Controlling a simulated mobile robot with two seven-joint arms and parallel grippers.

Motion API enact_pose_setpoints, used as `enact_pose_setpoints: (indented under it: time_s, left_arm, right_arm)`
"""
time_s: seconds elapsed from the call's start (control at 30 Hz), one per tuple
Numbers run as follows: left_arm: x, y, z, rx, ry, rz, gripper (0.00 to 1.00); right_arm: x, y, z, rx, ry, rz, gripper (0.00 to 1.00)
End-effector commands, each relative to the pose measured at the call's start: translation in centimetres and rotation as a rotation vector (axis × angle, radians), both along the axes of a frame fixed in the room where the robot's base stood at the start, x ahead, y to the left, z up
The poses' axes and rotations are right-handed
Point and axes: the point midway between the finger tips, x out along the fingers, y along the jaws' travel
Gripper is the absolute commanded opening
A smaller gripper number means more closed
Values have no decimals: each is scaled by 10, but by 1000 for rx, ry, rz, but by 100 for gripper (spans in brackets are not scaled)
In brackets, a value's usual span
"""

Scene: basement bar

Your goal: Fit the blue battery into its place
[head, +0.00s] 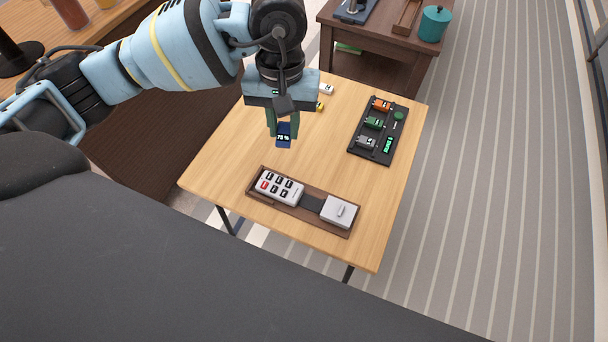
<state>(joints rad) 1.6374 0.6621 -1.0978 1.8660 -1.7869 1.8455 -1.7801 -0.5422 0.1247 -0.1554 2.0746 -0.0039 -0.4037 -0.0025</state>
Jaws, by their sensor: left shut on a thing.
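My left gripper (283,122) points down and is shut on the blue battery (283,140). The battery has a dark face with a light percent reading and hangs between the fingertips, over the middle left of the wooden table (330,150). Whether it touches the tabletop I cannot tell. A black dock (379,156) at the table's right holds an orange battery (381,105), a green battery (374,123) and a grey battery (366,142) in a row, with a lit green display beside them. My right gripper is not in view.
A white battery (327,89) and a yellow battery (320,106) lie behind the gripper. At the front edge, a brown tray (309,217) holds a white button panel (279,187) and a white block with a handle (338,211). The table's middle is clear.

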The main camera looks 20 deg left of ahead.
Motion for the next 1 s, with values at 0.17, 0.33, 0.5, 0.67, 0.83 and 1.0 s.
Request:
enact_pose_setpoints:
  time_s: [0.17, 0.33, 0.5, 0.67, 0.83, 1.0]
  left_arm:
    - [11, -34, -42, -71, 147, 411, 0]
    - [13, -46, -82, -159, 228, 754, 0]
    - [6, -48, -118, -251, 268, 1016, 0]
    - [-1, -47, -144, -315, 281, 1173, 0]
    - [-5, -45, -156, -351, 283, 1247, 0]
    - [-6, -45, -159, -359, 282, 1261, 0]
  right_arm:
    - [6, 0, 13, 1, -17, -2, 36]
    - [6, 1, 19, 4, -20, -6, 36]
    - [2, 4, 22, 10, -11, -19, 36]
    - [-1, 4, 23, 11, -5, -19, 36]
    - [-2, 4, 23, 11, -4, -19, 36]
    - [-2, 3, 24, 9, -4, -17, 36]
